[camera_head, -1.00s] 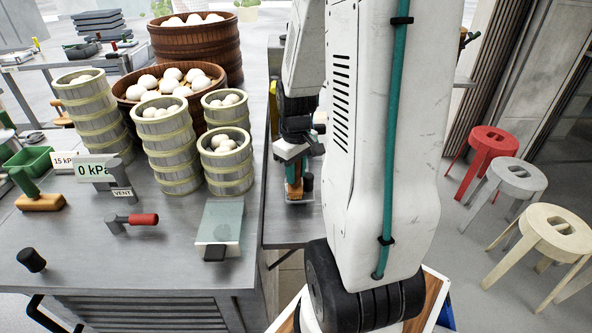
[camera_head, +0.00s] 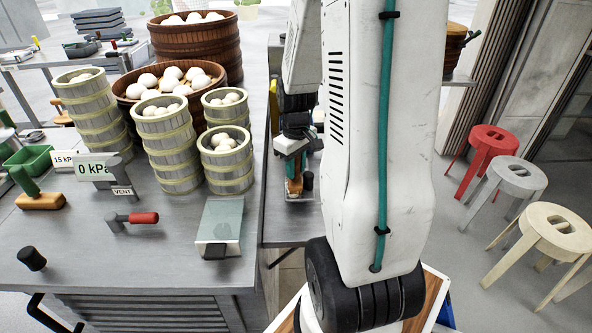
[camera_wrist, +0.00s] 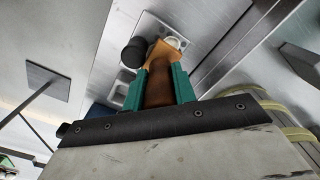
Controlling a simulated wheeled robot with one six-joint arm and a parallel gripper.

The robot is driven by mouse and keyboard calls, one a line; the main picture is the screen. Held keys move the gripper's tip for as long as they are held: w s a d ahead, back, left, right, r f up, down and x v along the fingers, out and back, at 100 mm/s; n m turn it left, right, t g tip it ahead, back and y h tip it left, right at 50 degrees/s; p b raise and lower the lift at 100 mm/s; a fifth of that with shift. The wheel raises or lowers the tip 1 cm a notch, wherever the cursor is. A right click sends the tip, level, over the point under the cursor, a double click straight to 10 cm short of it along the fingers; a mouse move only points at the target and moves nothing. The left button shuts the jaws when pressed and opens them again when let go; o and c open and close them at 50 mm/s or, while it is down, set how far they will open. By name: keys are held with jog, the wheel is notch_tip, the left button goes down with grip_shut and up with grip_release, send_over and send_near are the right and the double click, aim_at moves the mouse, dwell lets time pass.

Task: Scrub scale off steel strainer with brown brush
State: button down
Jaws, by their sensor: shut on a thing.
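My gripper (camera_wrist: 158,88) has teal fingers shut on the brown handle of a brush (camera_wrist: 160,92) in the wrist view. The brush's lighter orange-brown end points away from the fingers, over a pale steel plate (camera_wrist: 135,55). In the head view the gripper (camera_head: 293,165) is low over the side counter, right of the big table, with the brown brush (camera_head: 294,187) upright below it. I cannot make out the steel strainer clearly. A pale round thing (camera_wrist: 174,43) shows partly behind the brush tip; I cannot tell what it is.
A black knob-like cylinder (camera_wrist: 134,52) stands close beside the brush. Bamboo steamer towers (camera_head: 226,158) and a glass-topped box (camera_head: 220,222) stand on the table to the left. A green-handled brush (camera_head: 40,198) lies at the far left. Stools (camera_head: 492,145) stand on the floor at right.

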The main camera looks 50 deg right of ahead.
jog(key=shift+w+d, duration=0.2)
jog(key=shift+d, duration=0.1)
jog(key=shift+w+d, duration=0.9)
jog(key=shift+s, duration=0.1)
jog(key=shift+s+a, duration=0.8)
jog(key=shift+a, duration=0.2)
jog(key=shift+s, duration=0.1)
jog(key=shift+s+a+f, duration=0.15)
jog(key=shift+s+a, duration=0.7)
jog(key=shift+a, duration=0.2)
